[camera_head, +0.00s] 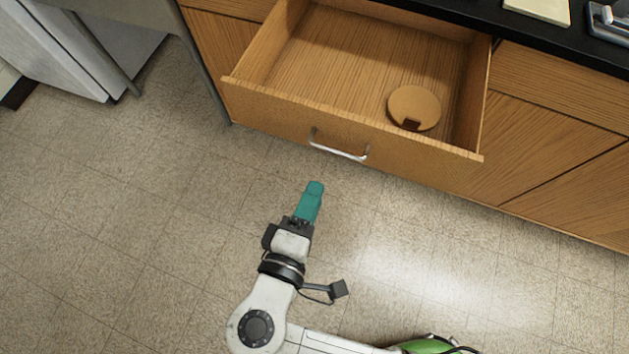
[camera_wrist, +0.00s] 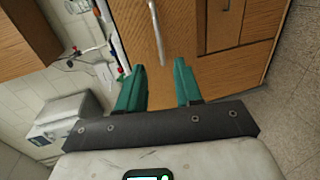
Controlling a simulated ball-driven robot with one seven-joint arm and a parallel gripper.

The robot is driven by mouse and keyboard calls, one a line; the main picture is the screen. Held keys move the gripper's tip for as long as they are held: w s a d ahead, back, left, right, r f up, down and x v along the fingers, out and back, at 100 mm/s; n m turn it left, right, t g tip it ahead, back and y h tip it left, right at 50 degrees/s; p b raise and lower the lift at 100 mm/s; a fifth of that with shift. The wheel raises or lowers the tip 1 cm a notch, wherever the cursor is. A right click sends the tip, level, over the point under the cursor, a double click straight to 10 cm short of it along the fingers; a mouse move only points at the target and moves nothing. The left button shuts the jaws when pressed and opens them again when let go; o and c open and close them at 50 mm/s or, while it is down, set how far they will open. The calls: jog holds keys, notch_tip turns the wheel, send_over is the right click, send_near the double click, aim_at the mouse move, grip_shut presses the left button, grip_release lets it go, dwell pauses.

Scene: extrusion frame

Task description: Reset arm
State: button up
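My gripper (camera_head: 312,200) is in front of the open drawer, over the tiled floor, with its teal fingers directed toward the drawer. In the wrist view the two teal fingers of my gripper (camera_wrist: 160,85) stand apart with nothing between them. The gripper is open and empty, and it touches nothing that I can see. My white arm reaches in from the bottom of the head view.
A wooden drawer (camera_head: 285,117) is pulled out, with a metal handle (camera_head: 339,152) on its front. A round tan lidded item (camera_head: 414,104) lies inside it at the right. A black countertop (camera_head: 500,32) runs above. The floor (camera_head: 130,230) is clear.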

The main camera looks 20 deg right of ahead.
jog(key=shift+d, duration=0.1)
dwell(0.4)
jog(key=s+d+f+m+g+y, duration=0.1)
jog(key=d+f+m+g, duration=0.25)
jog(key=d, duration=0.45)
jog(key=d+f+m+g+y, duration=0.1)
jog(key=d+f+m+g, duration=0.1)
jog(key=d+f+g, duration=0.4)
jog(key=s+d+f+m+g+y, duration=0.1)
jog(key=s+d+m+g+y, duration=0.1)
jog(key=s+d+m+y, duration=0.3)
jog(key=s+d+y+p, duration=0.1)
jog(key=s+d+y, duration=0.1)
jog(key=s+d, duration=0.1)
jog(key=shift+s+d+f+m, duration=0.25)
jog(key=shift+s+f+m, duration=0.1)
jog(key=shift+s+f, duration=0.05)
